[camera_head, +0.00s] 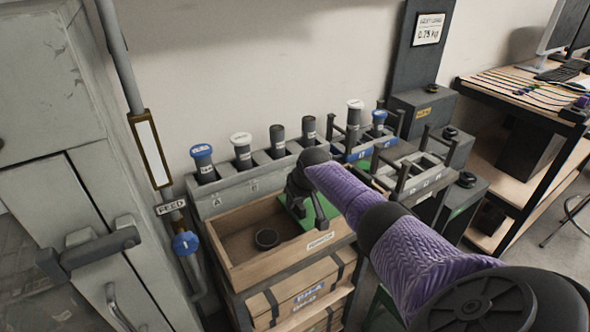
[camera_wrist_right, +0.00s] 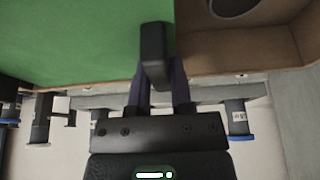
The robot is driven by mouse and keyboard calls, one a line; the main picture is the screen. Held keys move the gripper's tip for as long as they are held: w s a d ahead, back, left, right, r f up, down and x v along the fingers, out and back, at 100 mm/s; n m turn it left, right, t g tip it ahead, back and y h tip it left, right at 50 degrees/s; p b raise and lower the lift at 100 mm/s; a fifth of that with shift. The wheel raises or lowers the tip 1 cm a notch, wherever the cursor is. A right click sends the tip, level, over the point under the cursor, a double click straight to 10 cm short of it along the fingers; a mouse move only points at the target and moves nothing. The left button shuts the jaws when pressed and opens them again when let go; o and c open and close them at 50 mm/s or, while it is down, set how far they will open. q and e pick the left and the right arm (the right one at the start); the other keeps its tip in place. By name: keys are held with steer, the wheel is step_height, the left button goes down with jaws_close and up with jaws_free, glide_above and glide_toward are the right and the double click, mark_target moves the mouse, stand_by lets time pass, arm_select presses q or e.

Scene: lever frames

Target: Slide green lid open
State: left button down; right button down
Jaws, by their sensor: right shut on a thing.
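The green lid (camera_head: 317,217) lies over the right part of a wooden box (camera_head: 232,268) in the head view, partly hidden behind my right arm. In the right wrist view the green lid (camera_wrist_right: 75,45) fills the upper left, and its dark handle (camera_wrist_right: 154,55) stands between my fingers. My right gripper (camera_wrist_right: 158,85) is shut on this handle. In the head view my right gripper (camera_head: 299,198) is over the lid's left part. The left part of the box is uncovered, with a dark round thing (camera_head: 267,238) inside. My left gripper is not in view.
A grey rack (camera_head: 226,196) with several capped tubes stands behind the box. A grey cabinet (camera_head: 70,180) with handles and a pipe with a blue knob (camera_head: 186,243) are at the left. A wooden desk (camera_head: 520,95) is at the far right.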

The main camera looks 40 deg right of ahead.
steer(key=c, duration=0.5)
jaws_free()
steer(key=p+v, duration=0.6)
steer(key=v, duration=0.4)
